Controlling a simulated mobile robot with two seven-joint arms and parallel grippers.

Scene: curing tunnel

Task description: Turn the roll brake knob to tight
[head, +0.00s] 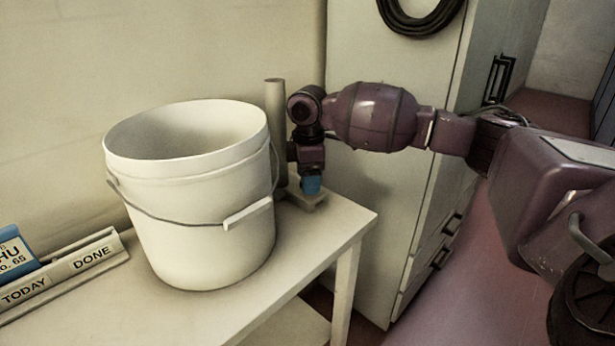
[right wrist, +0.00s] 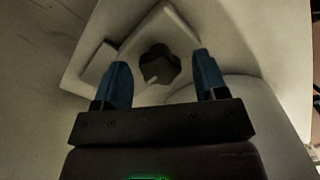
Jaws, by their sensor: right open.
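The roll brake knob (right wrist: 158,66) shows in the right wrist view as a dark, lobed knob with a small pale mark near its lower left edge. It sits on a pale base, whose plate (head: 308,203) shows at the table's far corner in the head view. My right gripper (head: 311,186) points down over this base and hides the knob there. In the right wrist view its blue fingers (right wrist: 161,70) are open, one on each side of the knob, with gaps. I cannot tell how far down they reach. No setting labels are readable. My left gripper is not in view.
A large white bucket (head: 195,225) with a wire handle stands on the pale table (head: 240,312), left of my right gripper. A grey post (head: 275,125) rises behind the base. A sign rail (head: 70,272) lies at left. A tall cabinet (head: 395,190) stands behind my right arm.

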